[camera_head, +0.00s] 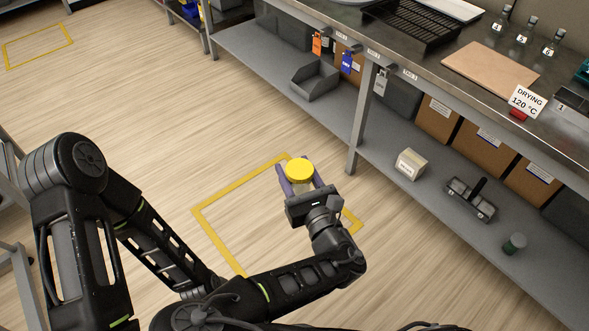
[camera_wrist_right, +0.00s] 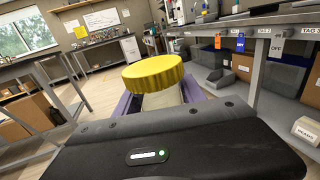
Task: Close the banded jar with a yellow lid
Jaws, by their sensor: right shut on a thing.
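My left gripper is out of view.
A steel bench (camera_head: 427,77) with a lower shelf (camera_head: 393,166) runs along the right. Its top carries a black tray (camera_head: 415,25), a brown board (camera_head: 490,69), a drying sign (camera_head: 525,102) and numbered bottles (camera_head: 501,22). Yellow tape (camera_head: 219,245) marks the open floor below.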

